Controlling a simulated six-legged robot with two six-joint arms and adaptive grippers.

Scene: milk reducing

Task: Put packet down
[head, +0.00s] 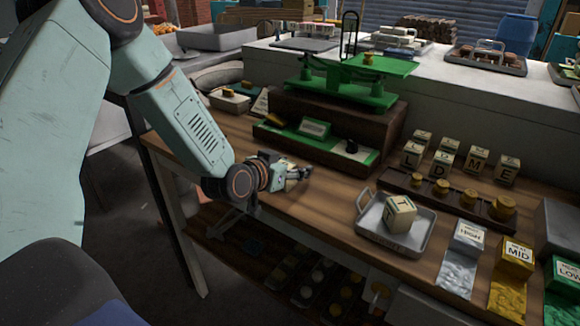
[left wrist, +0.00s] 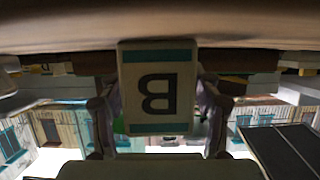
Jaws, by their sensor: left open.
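My left gripper (head: 298,175) is low over the wooden table (head: 330,207), in front of the green scale. In the left wrist view a cream packet (left wrist: 158,58) with teal bands and a dark letter B stands between the two fingers of the gripper (left wrist: 158,105). The letter appears upside down there, and the packet meets the brown surface at the top of the picture. The fingers are open, one on each side; any contact is too dark to tell. In the head view the packet is mostly hidden by the gripper. My right gripper is not in view.
A green scale (head: 345,85) stands on a dark wooden base behind the gripper. A metal tray (head: 420,240) with a lettered cube (head: 399,212) lies to the right. Several lettered blocks, brass weights and coloured packs are farther right. Bare tabletop lies between gripper and tray.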

